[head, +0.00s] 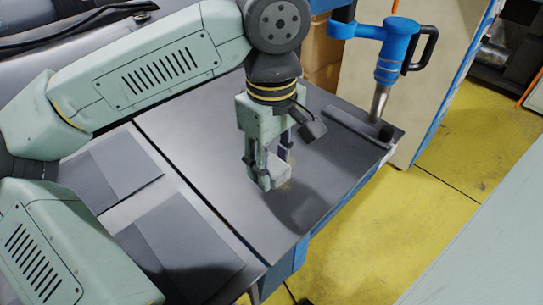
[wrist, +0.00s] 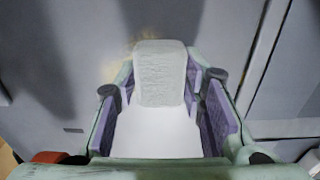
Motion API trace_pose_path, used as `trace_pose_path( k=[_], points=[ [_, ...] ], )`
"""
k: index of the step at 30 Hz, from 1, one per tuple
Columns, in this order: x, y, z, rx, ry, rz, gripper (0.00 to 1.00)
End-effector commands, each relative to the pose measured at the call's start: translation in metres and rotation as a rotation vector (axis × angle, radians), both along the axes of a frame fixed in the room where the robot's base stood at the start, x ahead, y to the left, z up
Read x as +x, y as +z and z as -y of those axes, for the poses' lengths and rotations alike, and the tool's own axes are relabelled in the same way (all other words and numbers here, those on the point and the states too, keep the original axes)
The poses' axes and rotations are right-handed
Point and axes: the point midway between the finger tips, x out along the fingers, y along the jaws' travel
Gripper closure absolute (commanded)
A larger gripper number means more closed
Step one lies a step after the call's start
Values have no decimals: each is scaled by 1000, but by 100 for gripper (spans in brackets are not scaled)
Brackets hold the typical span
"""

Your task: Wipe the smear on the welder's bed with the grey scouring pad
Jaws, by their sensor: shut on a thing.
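My gripper (head: 268,172) is shut on the scouring pad, a pale grey block (head: 273,180). In the wrist view the pad (wrist: 160,72) sits between the two fingers, with its far end beyond the fingertips. The welder's bed (head: 210,155) is a flat dark grey plate below the gripper. A faint yellow-brown smear (wrist: 119,50) shows on the bed just beyond and left of the pad's far end; the pad hides part of it. The pad is at or just above the bed; I cannot tell whether it touches.
A blue welder head (head: 396,45) with a metal nozzle stands at the bed's far right, beside a dark bar (head: 358,128). Dark flat sheets (head: 180,245) lie left of the bed's seam. The middle of the bed is clear. Yellow floor (head: 370,225) lies beyond its right edge.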

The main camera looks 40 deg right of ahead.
Motion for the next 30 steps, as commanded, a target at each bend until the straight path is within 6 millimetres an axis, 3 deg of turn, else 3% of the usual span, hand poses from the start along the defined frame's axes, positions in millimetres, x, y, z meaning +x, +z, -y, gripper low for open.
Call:
trace_pose_path(
  k=[30],
  points=[
    [0, -10, 0, -1, 0, 0, 86]
  ],
)
